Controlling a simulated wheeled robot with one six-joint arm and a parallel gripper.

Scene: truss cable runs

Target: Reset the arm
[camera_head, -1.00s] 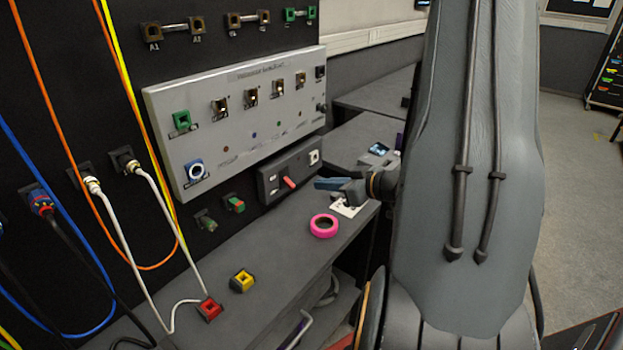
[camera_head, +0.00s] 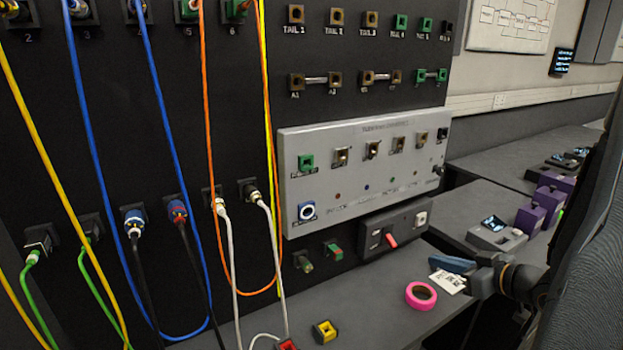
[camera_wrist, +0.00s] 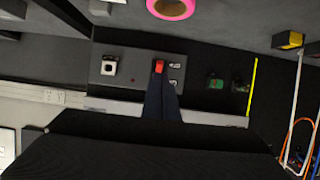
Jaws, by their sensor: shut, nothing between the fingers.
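My gripper (camera_head: 450,263) has blue fingers, which are shut with nothing between them. It hangs over the right part of the bench, in front of the dark switch box (camera_head: 395,232) with a red rocker. In the wrist view the shut fingers (camera_wrist: 161,88) point toward that box (camera_wrist: 140,68), over its red switch. Whether they touch it cannot be told. My arm fills the right edge of the head view.
A pink tape ring (camera_head: 421,296) and a white card (camera_head: 447,281) lie on the bench near my gripper. A yellow block (camera_head: 325,331) and a red block (camera_head: 287,344) sit further left. Cables hang before the black panel. Purple blocks (camera_head: 545,205) stand at the right.

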